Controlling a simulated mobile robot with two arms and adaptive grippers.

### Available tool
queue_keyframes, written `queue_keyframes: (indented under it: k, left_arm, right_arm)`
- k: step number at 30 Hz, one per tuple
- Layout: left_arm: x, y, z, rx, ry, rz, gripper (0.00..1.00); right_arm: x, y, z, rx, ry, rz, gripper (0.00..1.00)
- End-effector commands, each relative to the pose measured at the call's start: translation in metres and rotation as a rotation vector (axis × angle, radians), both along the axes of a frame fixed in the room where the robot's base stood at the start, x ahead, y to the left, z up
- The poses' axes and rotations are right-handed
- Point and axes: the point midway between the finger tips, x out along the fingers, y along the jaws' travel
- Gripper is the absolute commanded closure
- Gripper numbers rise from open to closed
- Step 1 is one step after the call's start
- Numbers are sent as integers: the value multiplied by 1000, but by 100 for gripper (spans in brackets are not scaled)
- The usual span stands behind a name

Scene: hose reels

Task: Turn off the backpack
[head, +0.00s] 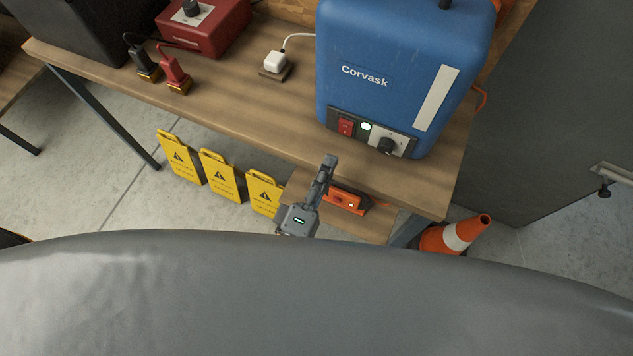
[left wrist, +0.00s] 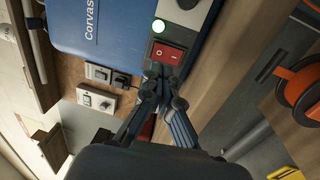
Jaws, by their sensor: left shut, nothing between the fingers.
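The backpack (head: 385,55) is a blue box marked "Corvask", standing upright at the right end of the wooden bench. My left gripper (head: 329,161) is shut and empty, just in front of the switch. Its fingertips (left wrist: 158,72) appear close to the switch's edge; I cannot tell whether they touch. My right gripper is out of view.
The bench (head: 230,105) also holds a red box (head: 205,32), a white plug (head: 275,61) and dark and red plugs (head: 174,72). Yellow warning signs (head: 220,176), an orange tool (head: 347,199) and a traffic cone (head: 457,236) are below.

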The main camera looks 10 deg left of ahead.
Motion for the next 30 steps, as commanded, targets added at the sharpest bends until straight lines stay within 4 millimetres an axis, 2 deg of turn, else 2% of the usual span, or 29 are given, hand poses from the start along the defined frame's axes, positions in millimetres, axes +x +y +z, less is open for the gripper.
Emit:
queue_keyframes:
  k: [1,6,12,25,30]
  left_arm:
    - [12,-3,5,-2,-4,3,100]
    - [40,-13,8,0,-1,1,100]
    - [58,-18,9,0,-1,1,100]
    - [62,-20,8,0,1,1,100]
    - [63,-20,12,5,17,1,100]
  right_arm:
    - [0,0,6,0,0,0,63]
    - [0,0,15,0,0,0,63]
    - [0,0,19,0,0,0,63]
    - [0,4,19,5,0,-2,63]
    - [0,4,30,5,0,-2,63]
